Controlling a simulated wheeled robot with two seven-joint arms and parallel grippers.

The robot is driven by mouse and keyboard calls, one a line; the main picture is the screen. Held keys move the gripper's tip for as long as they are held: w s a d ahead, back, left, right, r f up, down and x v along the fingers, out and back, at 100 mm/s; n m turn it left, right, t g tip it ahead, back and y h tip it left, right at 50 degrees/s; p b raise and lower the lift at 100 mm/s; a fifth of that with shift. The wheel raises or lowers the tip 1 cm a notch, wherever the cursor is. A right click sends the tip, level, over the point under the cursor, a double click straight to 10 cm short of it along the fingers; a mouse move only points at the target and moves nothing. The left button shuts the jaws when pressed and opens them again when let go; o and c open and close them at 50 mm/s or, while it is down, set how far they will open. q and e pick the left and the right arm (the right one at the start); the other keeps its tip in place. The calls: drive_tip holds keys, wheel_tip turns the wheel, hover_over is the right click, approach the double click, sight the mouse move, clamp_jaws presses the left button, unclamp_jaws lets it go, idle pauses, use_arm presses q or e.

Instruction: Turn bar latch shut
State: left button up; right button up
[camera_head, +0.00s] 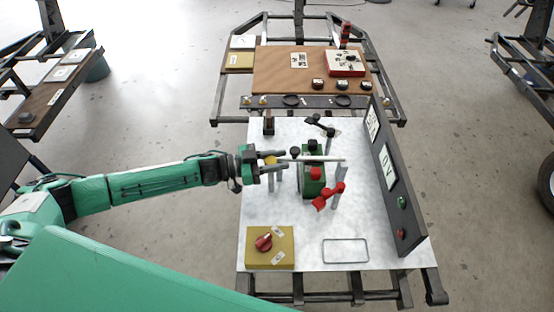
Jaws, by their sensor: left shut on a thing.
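A thin grey bar (320,160) lies roughly level across the white board, in front of a green block (313,186) with a red knob on it. This bar looks like the bar latch. The fingers hide part of the bar's left end. Grey posts stand below the bar on both sides. My right gripper is not in view.
A red valve-like handle (330,196) stands just right of the green block. A yellow box with a red rotary knob (264,242) sits at the front left. A dark upright panel (392,180) edges the right side.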

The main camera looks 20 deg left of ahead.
use_arm(q)
drive_tip(key=shift+s+d+m+g+h+b, duration=0.15)
drive_tip(key=shift+m+g+h+b, duration=0.15)
drive_tip(key=shift+m+g, duration=0.8)
drive_tip(key=shift+s+a+m+g+h+b, duration=0.25)
drive_tip(key=shift+m+g, duration=0.4)
drive_tip(key=shift+g, duration=0.85)
drive_tip(key=shift+s+d+m+g+h+b, duration=0.1)
drive_tip(key=shift+d+m+g+h+b, duration=0.2)
drive_tip(key=shift+m+g, duration=0.8)
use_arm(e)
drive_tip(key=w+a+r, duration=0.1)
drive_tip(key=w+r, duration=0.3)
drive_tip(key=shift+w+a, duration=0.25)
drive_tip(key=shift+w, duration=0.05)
use_arm(q)
drive_tip(key=shift+a+n, duration=0.1)
drive_tip(key=shift+n, duration=0.15)
drive_tip(key=o, duration=1)
drive_tip(key=shift+c, duration=0.2)
